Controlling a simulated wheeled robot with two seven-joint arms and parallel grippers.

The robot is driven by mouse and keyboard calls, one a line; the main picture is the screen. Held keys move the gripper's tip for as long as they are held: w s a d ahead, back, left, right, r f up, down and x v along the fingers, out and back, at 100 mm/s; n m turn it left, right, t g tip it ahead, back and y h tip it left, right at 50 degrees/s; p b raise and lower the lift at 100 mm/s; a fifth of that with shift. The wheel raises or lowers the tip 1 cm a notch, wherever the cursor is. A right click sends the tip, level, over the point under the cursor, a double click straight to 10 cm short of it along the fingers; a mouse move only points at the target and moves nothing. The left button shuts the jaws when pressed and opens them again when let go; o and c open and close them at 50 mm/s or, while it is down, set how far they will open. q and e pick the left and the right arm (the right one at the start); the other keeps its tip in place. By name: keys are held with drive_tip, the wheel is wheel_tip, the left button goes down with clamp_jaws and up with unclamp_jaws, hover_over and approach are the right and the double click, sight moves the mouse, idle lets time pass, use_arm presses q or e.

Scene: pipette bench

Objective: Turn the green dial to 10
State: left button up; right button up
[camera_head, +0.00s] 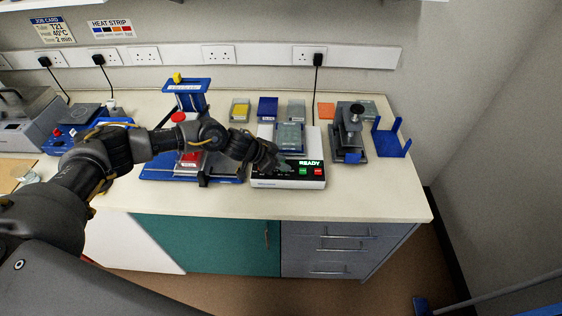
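A white device (292,184) with a lit READY display (310,162) stands on the bench, right of centre. Its front panel shows a green button (302,171) and a red button (318,171). My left arm reaches in from the left, and my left gripper (278,163) is at the left part of this panel. The gripper covers that part of the panel. I cannot make out a green dial or its setting; it may be hidden behind the gripper. The fingers are too small and dark to tell whether they are open or shut. My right gripper is not in view.
A blue stand with a red knob (178,117) is behind my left forearm. A dark instrument (350,135) and a blue rack (391,138) stand right of the device. Several small trays, including a yellow one (240,109), line the back. The bench's front right is clear.

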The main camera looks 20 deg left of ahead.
use_arm(q)
drive_tip(key=c, duration=0.4)
drive_tip(key=shift+c, duration=0.2)
drive_tip(key=shift+w+a+f+m+g+h+b, duration=0.15)
drive_tip(key=shift+m+g+h+b, duration=0.3)
drive_tip(key=shift+m+b, duration=0.55)
drive_tip(key=m+g+b, duration=0.2)
drive_tip(key=b, duration=0.2)
drive_tip(key=m+g+b, duration=0.1)
drive_tip(key=m+b, duration=0.1)
drive_tip(key=b, duration=0.3)
drive_tip(key=m+g+h+b, duration=0.1)
drive_tip(key=m+g+b, duration=0.1)
drive_tip(key=m+b, duration=0.1)
drive_tip(key=shift+w+g+b, duration=0.35)
drive_tip(key=shift+b, duration=0.3)
drive_tip(key=shift+r+m+g+b, duration=0.2)
drive_tip(key=shift+m+g+b, duration=0.15)
drive_tip(key=shift+b, duration=0.4)
